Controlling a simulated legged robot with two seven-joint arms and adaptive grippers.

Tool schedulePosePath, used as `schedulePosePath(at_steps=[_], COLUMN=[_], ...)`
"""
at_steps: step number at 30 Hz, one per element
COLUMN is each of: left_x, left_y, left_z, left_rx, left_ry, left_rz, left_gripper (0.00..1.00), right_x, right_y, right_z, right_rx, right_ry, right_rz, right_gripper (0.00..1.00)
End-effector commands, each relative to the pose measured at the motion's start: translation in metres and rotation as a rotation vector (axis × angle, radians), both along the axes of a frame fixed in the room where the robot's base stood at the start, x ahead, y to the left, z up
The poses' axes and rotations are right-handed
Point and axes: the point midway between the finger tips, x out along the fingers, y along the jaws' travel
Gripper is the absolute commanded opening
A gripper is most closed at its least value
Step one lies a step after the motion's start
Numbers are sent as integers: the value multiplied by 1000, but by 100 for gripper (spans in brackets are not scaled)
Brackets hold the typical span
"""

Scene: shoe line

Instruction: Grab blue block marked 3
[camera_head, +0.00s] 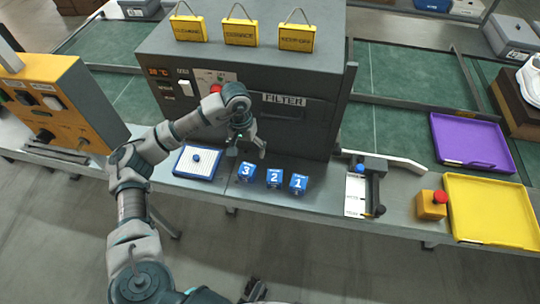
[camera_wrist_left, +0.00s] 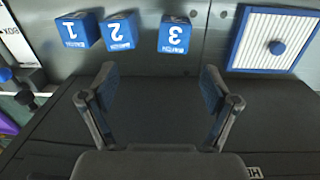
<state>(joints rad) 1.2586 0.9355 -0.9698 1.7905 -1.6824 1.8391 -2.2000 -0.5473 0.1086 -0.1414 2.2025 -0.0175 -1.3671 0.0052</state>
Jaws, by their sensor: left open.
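The blue block marked 3 (camera_head: 246,171) stands on the grey table in front of the dark machine, at the left end of a row of blue blocks. Beside it are the block marked 2 (camera_head: 274,177) and the block marked 1 (camera_head: 298,183). My left gripper (camera_head: 248,151) is above and behind block 3, apart from it, open and empty. In the left wrist view, block 3 (camera_wrist_left: 175,34) lies beyond the open fingers (camera_wrist_left: 160,90), slightly right of centre. Block 2 (camera_wrist_left: 119,31) and block 1 (camera_wrist_left: 78,29) are to its left. My right gripper cannot be made out.
A blue-framed white board with a blue knob (camera_head: 198,162) lies left of block 3. The dark filter machine (camera_head: 290,125) rises close behind the gripper. A clamp device (camera_head: 362,190), yellow box with red button (camera_head: 432,204) and yellow tray (camera_head: 490,238) are to the right.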

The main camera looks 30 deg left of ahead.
Motion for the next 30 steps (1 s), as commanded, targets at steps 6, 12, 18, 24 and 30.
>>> schedulePosePath(at_steps=[6, 12, 18, 24, 30], left_x=[-1, 0, 0, 0, 2], left_y=[16, 10, 10, 14, 14], left_z=[-10, -57, -98, -115, -135], left_rx=[81, 83, 80, 75, 75], left_ry=[-4, 0, -3, -6, -4], left_rz=[-37, -37, -36, -35, -34], left_gripper=[88, 88, 88, 88, 88], right_x=[0, -1, -3, -5, -4], right_y=[-2, -7, -7, -5, -5], right_z=[7, 20, 33, 40, 44], right_rx=[4, 9, 9, 3, 5], right_ry=[0, -4, -6, -7, -8], right_rz=[0, 0, -2, -4, -4], right_gripper=[40, 40, 40, 40, 40])
